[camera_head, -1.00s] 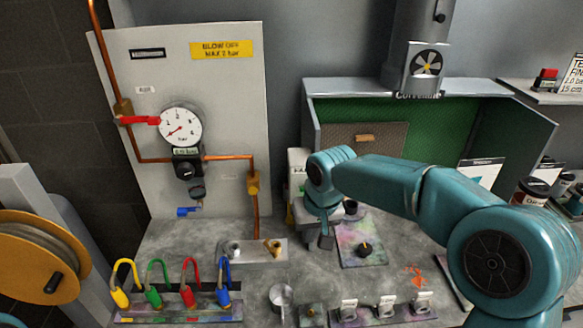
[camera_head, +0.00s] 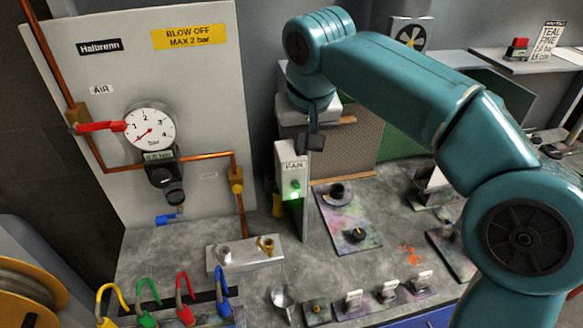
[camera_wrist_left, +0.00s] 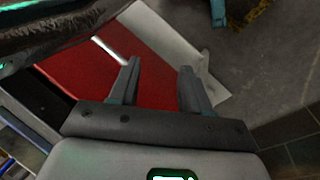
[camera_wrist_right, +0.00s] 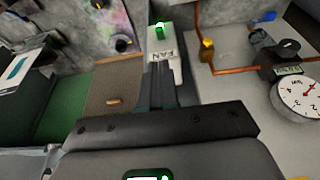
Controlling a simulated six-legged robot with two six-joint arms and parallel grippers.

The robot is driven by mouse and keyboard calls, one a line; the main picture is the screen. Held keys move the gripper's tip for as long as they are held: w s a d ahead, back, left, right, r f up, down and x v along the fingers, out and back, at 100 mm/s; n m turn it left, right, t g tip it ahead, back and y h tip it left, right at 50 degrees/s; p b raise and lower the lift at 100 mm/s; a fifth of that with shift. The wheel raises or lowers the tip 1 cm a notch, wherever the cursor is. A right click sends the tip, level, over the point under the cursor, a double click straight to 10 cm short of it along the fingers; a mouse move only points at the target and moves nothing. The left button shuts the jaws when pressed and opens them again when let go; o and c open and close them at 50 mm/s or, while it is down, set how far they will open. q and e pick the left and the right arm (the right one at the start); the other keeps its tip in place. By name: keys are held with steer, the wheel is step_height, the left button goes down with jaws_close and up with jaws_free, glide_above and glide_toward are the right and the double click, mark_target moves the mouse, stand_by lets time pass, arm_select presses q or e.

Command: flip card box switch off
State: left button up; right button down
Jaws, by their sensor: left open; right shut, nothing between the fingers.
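A narrow white box labelled FAN (camera_head: 291,162) stands upright on the bench, with a small switch (camera_head: 295,186) on its front and a lit green light (camera_head: 293,197) below. The box also shows in the right wrist view (camera_wrist_right: 163,62), with its light glowing (camera_wrist_right: 159,30). The switch's position is too small to tell. My right gripper (camera_head: 310,145) is shut and empty, close to the box's upper right edge; I cannot tell whether it touches. Its fingers (camera_wrist_right: 162,88) point toward the box. My left gripper (camera_wrist_left: 158,68) is open and empty, visible only in the left wrist view.
A panel with a pressure gauge (camera_head: 150,128) and copper pipes stands left of the box. A knob plate (camera_head: 345,222) lies to the right. An open booth with a brown filter (camera_head: 345,150) stands behind.

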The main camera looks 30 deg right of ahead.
glide_above(296, 182)
steer(key=s, duration=0.2)
steer(key=f, duration=0.8)
steer(key=shift+w+a+f+p, duration=0.15)
steer(key=shift+a+f+p, duration=0.15)
steer(key=shift+a+f, duration=0.05)
steer(key=shift+w+d+f, duration=0.2)
steer(key=shift+f, duration=0.3)
steer(key=shift+a, duration=0.15)
